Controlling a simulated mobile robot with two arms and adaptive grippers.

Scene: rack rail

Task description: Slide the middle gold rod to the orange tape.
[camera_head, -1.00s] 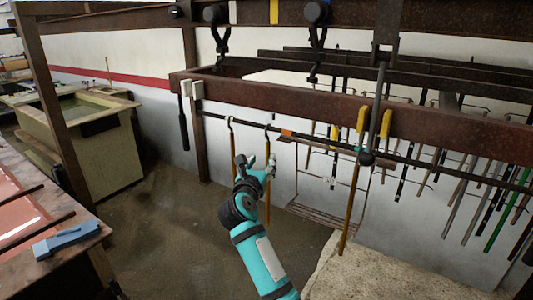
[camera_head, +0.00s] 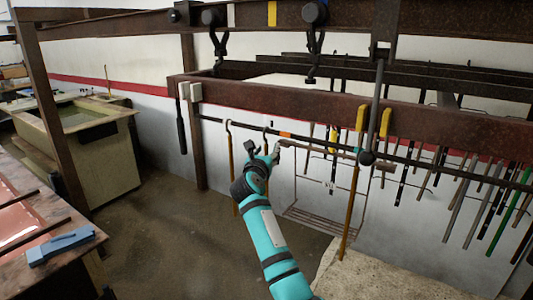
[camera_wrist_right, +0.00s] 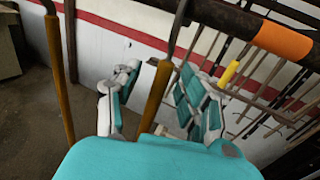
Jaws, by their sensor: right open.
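The middle gold rod hangs by its hook (camera_head: 265,137) from the dark rail. Its lower part is hidden behind my right arm in the head view. The orange tape (camera_head: 285,134) is a band on the rail, a little right of that hook; it also shows in the right wrist view (camera_wrist_right: 282,40). My right gripper (camera_head: 264,153) is open near the top of the rod. In the right wrist view the middle gold rod (camera_wrist_right: 155,95) runs between the spread fingers (camera_wrist_right: 160,98), with visible space on both sides. My left gripper is not in view.
Another gold rod (camera_head: 231,158) hangs to the left, and a third (camera_head: 350,205) hangs farther right. The thick rusty beam (camera_head: 290,112) lies above the rail. Several thin rods hang along the back wall at right. A table with a blue tool (camera_head: 61,244) stands at left.

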